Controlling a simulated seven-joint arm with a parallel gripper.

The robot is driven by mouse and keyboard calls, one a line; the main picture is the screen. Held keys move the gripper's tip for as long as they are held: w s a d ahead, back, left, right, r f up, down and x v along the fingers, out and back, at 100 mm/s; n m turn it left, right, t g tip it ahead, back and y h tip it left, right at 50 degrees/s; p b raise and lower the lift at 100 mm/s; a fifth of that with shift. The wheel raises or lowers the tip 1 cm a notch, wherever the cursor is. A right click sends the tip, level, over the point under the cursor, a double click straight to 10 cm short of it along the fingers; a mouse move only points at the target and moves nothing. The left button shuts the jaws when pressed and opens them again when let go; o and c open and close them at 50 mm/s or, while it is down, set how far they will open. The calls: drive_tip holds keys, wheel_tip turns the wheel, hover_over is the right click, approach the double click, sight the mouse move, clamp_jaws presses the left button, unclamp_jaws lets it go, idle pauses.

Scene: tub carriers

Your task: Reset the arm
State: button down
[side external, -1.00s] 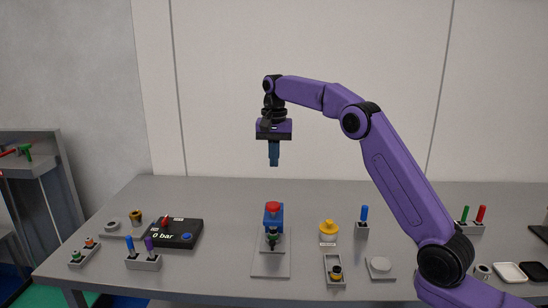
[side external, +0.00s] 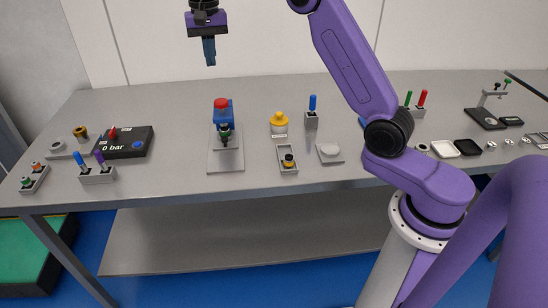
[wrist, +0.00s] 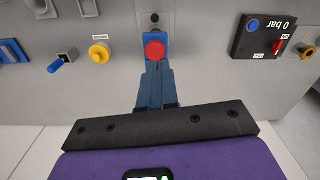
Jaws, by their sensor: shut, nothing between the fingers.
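My gripper (side external: 209,51) hangs pointing down, high above the grey table (side external: 180,95), with its blue fingers together and nothing between them. The closed fingers also show in the wrist view (wrist: 155,88). In the wrist view the red top (wrist: 155,51) lies just beyond the fingertips in the picture. My gripper is well clear of everything on the table.
A black "0 bar" box (side external: 125,143) with a red lever is at the left. A yellow knob (side external: 279,122), a holder with a blue peg (side external: 312,112) and a grey disc (side external: 329,151) are to the right. The air around my gripper is free.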

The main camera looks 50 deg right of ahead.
drive_tip(key=s+a+f+n, duration=0.1)
drive_tip(key=s+a+n, duration=0.4)
drive_tip(key=s, duration=0.4)
drive_tip(key=s+a+f+n, duration=0.1)
drive_tip(key=s+a+n, duration=0.45)
drive_tip(key=s, duration=0.45)
drive_tip(key=s+d+f+n, duration=0.2)
drive_tip(key=s+n, duration=0.1)
drive_tip(key=s, duration=0.5)
drive_tip(key=s+d+f+n, duration=0.2)
drive_tip(key=s+f+n, duration=0.1)
drive_tip(key=s, duration=0.5)
drive_tip(key=s+d+f+n, duration=0.2)
drive_tip(key=s+n, duration=0.1)
drive_tip(key=s, duration=0.5)
drive_tip(key=shift+s+d+f, duration=0.2)
drive_tip(key=shift+f, duration=0.05)
